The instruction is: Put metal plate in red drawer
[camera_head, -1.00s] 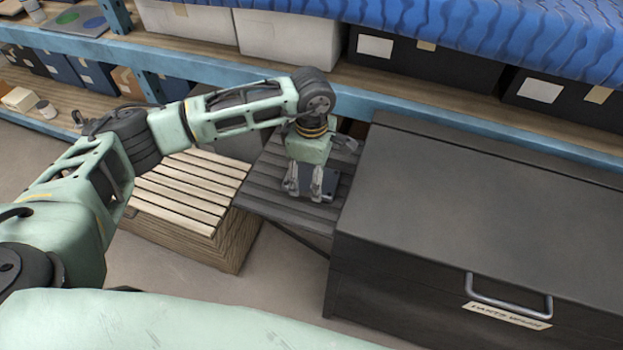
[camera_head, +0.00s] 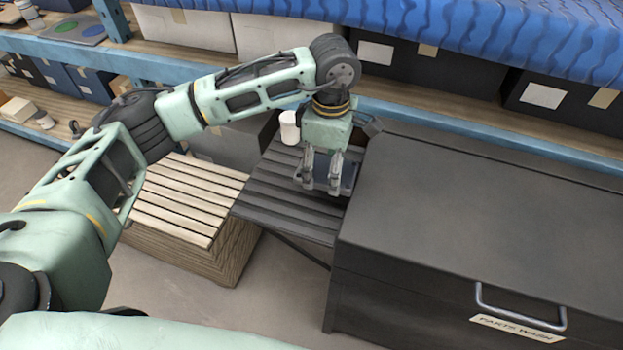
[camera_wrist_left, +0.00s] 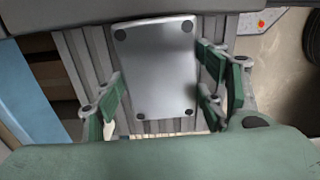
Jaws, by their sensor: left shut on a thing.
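The metal plate (camera_wrist_left: 158,70) is a grey rectangle with dark round corner pads, seen between my left gripper's green-padded fingers in the left wrist view. In the head view only a dark bluish part of the plate (camera_head: 349,177) shows beside the fingers. My left gripper (camera_head: 321,188) is shut on it, pointing down above the dark slatted stand (camera_head: 275,205). The plate appears a little above the slats; the exact gap is hard to tell. No red drawer shows in either view. My right gripper is not in view.
A large dark lidded box (camera_head: 480,220) with a handle and a "PARTS WASH" label stands close right of the stand. A white cylinder (camera_head: 289,128) is behind it. A slatted wooden crate (camera_head: 185,200) is at left. Blue-framed shelving (camera_head: 440,125) runs behind.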

